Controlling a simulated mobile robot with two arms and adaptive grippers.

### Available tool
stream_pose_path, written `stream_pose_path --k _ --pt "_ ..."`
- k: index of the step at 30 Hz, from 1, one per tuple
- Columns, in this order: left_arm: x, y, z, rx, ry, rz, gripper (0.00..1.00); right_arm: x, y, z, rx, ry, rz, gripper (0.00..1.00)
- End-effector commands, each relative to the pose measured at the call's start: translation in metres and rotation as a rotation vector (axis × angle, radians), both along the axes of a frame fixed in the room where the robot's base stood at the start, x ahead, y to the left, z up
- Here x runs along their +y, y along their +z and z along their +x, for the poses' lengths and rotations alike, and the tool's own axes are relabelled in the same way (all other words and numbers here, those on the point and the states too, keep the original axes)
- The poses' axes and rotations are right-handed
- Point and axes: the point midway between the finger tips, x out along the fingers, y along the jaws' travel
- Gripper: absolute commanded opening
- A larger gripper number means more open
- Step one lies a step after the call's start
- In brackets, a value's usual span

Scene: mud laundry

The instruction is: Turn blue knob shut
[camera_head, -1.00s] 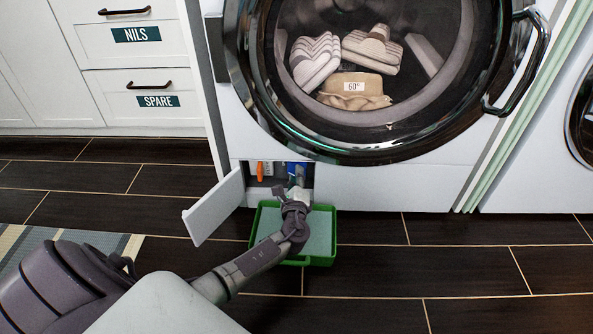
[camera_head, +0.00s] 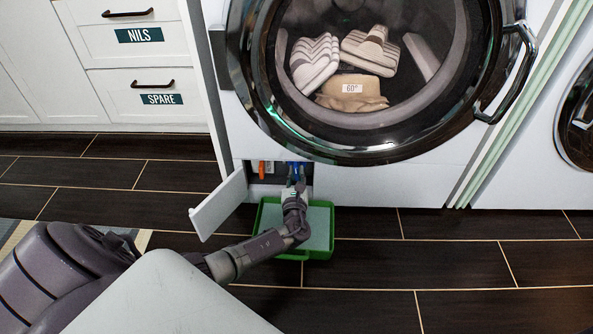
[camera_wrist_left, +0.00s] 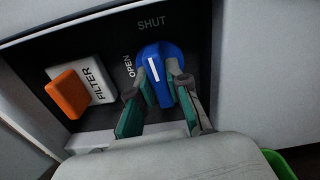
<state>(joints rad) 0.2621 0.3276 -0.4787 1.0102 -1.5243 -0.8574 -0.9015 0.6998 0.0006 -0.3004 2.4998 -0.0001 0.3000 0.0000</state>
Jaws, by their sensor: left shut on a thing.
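The blue knob (camera_wrist_left: 158,70) sits in the open compartment low on the washing machine. It also shows in the head view (camera_head: 294,170), partly hidden by my gripper. Its white line points almost straight up in the wrist view, tipped slightly left. The word SHUT (camera_wrist_left: 152,24) is printed above the knob and OPEN (camera_wrist_left: 128,66) to its left. My left gripper (camera_wrist_left: 153,78) is shut on the knob, one finger on each side; it shows in the head view too (camera_head: 296,188). My right gripper is not in view.
An orange-handled white filter cap (camera_wrist_left: 84,86) is left of the knob. The compartment's flap (camera_head: 218,205) hangs open at the left. A green tray (camera_head: 322,250) lies on the floor under my left wrist. The round washer door (camera_head: 270,130) is closed above.

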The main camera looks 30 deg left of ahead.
Motion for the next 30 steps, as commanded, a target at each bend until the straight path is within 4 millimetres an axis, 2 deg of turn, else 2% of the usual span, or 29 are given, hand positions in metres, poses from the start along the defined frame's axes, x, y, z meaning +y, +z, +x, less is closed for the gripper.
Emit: stream_pose_path --k 9,23,24,28,30 --pt "0.0015 0.0014 0.0008 0.049 0.001 0.083 0.0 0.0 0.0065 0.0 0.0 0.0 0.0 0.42" --pt "0.0015 0.0012 0.0009 0.056 0.001 0.096 0.0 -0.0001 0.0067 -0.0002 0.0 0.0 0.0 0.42" --pt "0.0015 0.0012 0.0009 0.055 0.001 0.095 0.18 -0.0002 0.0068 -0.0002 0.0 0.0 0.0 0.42" --pt "0.0011 0.0011 0.0008 0.056 0.001 0.095 0.4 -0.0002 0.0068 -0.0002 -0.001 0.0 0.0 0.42" --pt "0.0008 0.0008 0.0007 0.055 0.0 0.094 0.42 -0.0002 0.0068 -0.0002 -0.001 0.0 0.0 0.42"
